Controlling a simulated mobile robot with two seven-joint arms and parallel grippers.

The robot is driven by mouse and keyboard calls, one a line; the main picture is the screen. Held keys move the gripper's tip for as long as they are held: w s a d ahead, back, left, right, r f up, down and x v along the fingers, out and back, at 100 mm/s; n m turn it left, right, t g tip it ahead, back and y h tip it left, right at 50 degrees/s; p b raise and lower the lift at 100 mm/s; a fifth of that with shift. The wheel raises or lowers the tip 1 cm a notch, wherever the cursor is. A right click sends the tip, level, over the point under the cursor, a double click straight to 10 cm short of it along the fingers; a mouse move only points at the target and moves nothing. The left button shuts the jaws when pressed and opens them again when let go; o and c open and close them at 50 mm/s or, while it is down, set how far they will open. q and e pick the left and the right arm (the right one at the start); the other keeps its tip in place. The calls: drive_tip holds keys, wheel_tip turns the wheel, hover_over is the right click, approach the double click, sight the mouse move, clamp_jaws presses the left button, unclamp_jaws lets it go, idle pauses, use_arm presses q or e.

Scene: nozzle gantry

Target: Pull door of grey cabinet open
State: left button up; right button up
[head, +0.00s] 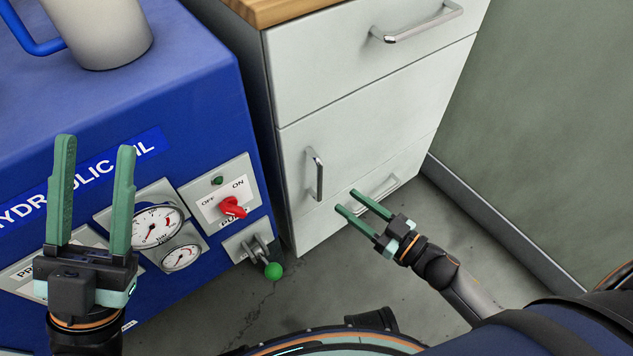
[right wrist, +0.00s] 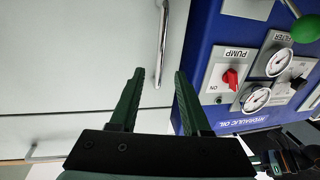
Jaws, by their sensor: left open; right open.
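The grey cabinet (head: 360,85) stands right of a blue machine in the head view. Its door (head: 375,130) is closed, flush with the front, and has an upright metal bar handle (head: 315,175) near its left edge. My right gripper (head: 347,200) is open and empty, in front of the door, a little right of and below the handle in the picture. In the right wrist view the handle (right wrist: 162,40) lines up between the open fingertips (right wrist: 159,72); the gap in depth is hard to tell. My left gripper (head: 96,143) is open and empty, in front of the blue machine.
The blue hydraulic machine (head: 190,110) has gauges (head: 157,226), a red switch (head: 232,207) and a green-knobbed lever (head: 273,270) close to the cabinet. The cabinet also has an upper drawer handle (head: 417,24) and a low handle (head: 380,187). Floor (head: 450,230) is clear to the right.

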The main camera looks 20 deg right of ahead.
drive_tip(key=b, duration=0.2)
hover_over(320, 197)
drive_tip(key=shift+w, duration=0.35)
clamp_jaws()
idle(1.2)
